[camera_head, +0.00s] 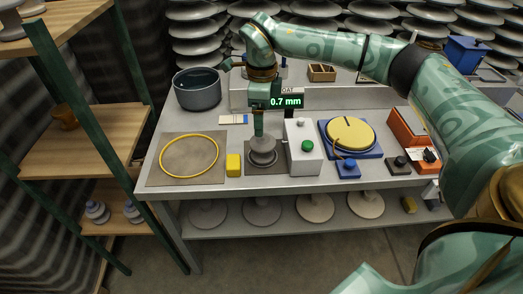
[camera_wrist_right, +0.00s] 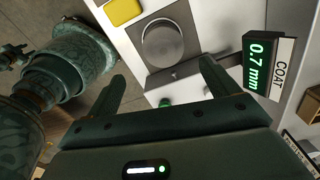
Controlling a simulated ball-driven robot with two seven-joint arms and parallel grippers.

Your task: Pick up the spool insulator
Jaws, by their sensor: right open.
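The spool insulator (camera_head: 262,152) is a grey, ribbed, round piece standing upright on a dark square mat (camera_head: 252,172) on the bench. In the right wrist view the spool insulator (camera_wrist_right: 165,45) shows from above as a grey disc. My right gripper (camera_head: 258,132) is above it, pointing down, and overlaps its top in the head view. In the right wrist view the right gripper (camera_wrist_right: 163,70) has its two fingers wide apart with nothing between them; the insulator lies just beyond the tips. Contact cannot be told. My left gripper is not in view.
A yellow block (camera_head: 233,165) stands left of the mat, and a white box (camera_head: 304,150) with a green button stands close on its right. A coating display (camera_head: 286,102) reads 0.7 mm. A yellow ring (camera_head: 189,137), a pot (camera_head: 197,92) and a yellow disc (camera_head: 350,133) are farther out.

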